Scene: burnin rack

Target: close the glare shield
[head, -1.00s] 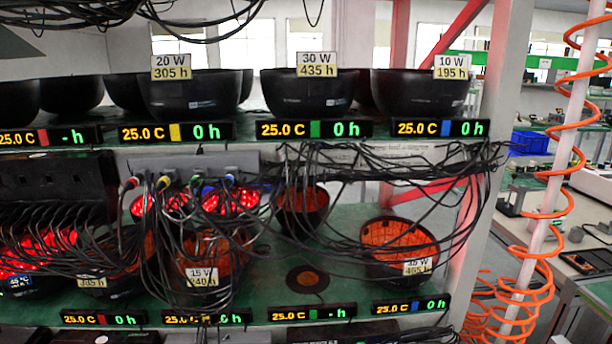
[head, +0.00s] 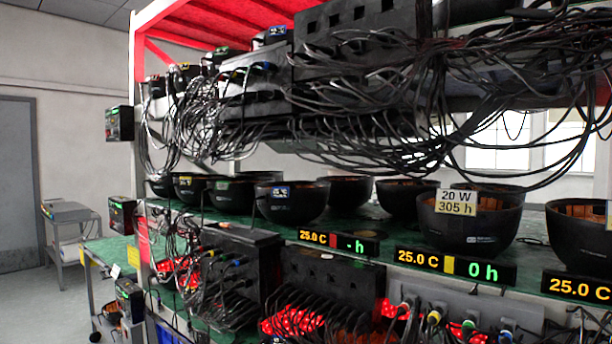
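I cannot make out a glare shield for certain in the head view. The burn-in rack fills the middle and right, with a green shelf (head: 352,226) holding several black bowl-shaped lamps. One lamp (head: 468,226) carries a "20 W 305 h" label. Displays along the shelf edge include one reading "25.0 C - h" (head: 338,242) and one reading "25.0 C 0 h" (head: 455,267). Red-lit lamps (head: 292,318) show on the level below. Neither of my grippers is in view.
Bundles of black cables (head: 400,125) hang from the upper level. A grey side table (head: 72,222) and a green-topped cart (head: 112,250) stand at the left. A grey door (head: 18,185) is in the left wall. Open floor (head: 50,300) lies at the lower left.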

